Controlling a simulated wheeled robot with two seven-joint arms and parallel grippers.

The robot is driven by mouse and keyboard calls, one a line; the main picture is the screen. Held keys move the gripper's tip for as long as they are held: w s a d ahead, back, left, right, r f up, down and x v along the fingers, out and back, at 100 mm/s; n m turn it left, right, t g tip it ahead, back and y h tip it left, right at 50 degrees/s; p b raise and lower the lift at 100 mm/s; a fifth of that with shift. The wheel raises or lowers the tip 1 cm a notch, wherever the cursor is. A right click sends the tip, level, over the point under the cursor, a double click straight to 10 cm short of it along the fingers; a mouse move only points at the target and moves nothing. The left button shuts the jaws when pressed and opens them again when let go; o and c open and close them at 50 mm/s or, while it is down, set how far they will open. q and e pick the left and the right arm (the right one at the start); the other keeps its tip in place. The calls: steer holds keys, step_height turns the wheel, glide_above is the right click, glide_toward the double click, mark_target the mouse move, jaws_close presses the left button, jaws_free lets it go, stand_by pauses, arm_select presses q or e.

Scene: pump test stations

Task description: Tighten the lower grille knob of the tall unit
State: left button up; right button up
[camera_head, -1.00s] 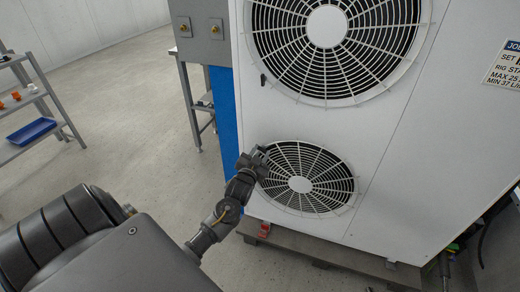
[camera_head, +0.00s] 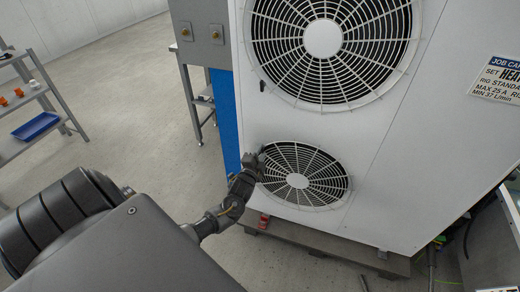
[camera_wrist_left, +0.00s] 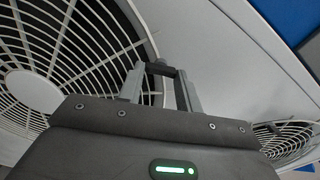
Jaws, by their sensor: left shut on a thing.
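The tall unit (camera_head: 385,130) is a white cabinet with two round fan grilles, one above the other. The lower grille (camera_head: 297,181) has my left gripper (camera_head: 259,156) at its upper left edge. In the left wrist view the fingers (camera_wrist_left: 161,75) are shut on a small dark knob (camera_wrist_left: 160,65) beside the rim of a large grille (camera_wrist_left: 65,60). Most of the knob is hidden by the fingers, so I cannot tell how it is turned. My right gripper is out of view.
The upper grille (camera_head: 322,38) has a small dark knob (camera_head: 262,84) at its lower left. A job card (camera_head: 499,78) is on the unit's right side. A shelf with a blue tray (camera_head: 37,126) stands at the left. The floor between is clear.

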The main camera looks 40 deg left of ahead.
arm_select(q)
steer(key=shift+m+p, duration=0.45)
steer(key=shift+m, duration=0.45)
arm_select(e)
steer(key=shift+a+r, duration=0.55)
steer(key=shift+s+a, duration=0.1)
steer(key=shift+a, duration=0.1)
arm_select(q)
steer(key=o, duration=1)
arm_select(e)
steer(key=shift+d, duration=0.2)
